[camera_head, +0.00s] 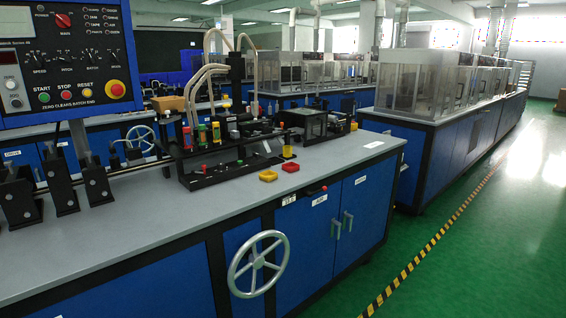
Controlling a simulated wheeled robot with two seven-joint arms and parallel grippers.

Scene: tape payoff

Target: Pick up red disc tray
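A small red tray (290,167) sits on the grey worktop (330,160) of the blue cabinet, near its right part. What lies inside it is too small to tell. A similar yellow tray (268,175) sits just left of it and a little nearer. Neither of my grippers shows in the head view, and nothing is seen holding the red tray.
A black fixture (210,177) with several coloured parts stands left of the trays. A handwheel (258,264) sticks out of the cabinet front. Green floor (480,240) is open at right.

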